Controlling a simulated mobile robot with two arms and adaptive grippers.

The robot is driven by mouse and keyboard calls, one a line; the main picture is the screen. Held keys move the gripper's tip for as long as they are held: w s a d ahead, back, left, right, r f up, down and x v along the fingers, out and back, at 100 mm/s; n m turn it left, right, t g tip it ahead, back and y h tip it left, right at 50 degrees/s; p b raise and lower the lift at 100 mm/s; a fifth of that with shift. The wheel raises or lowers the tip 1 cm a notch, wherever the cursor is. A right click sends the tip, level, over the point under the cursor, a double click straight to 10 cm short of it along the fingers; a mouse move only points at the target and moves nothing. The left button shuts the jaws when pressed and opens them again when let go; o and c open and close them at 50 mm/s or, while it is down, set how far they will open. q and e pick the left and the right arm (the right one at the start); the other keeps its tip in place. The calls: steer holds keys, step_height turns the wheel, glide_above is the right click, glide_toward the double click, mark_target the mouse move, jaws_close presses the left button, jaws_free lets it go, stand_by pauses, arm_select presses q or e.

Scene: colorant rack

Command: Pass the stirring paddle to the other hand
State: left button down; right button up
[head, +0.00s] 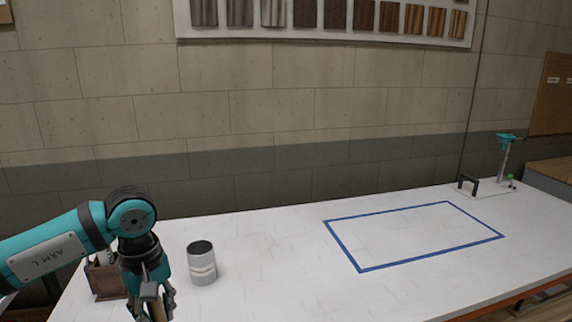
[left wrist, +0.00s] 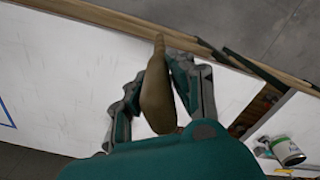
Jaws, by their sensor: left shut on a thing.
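My left gripper (head: 155,292) is at the lower left in the head view, at the front left of the white table, pointing down. It is shut on the stirring paddle (head: 157,311), a tan wooden piece cut off by the bottom edge of that view. In the left wrist view the paddle (left wrist: 157,92) lies between the fingers of the left gripper (left wrist: 158,76), its broad end near the palm and its narrow end pointing away. My right gripper is in neither view.
A grey can with a pale band (head: 202,264) stands right of my left gripper. A brown wooden box (head: 108,283) is partly hidden behind it. A blue rectangle outline (head: 352,258) marks clear table. A teal-topped stand (head: 503,158) is far right. The left wrist view shows a green-labelled can (left wrist: 288,151).

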arm_select(q)
steer(key=s+d+f+m+b, duration=0.1)
steer(key=s+d+f+m, duration=0.3)
steer(key=s+f+m, duration=0.5)
steer(key=shift+s+f+m, duration=0.4)
steer(key=shift+s+f, duration=0.45)
steer(key=shift+s, duration=0.25)
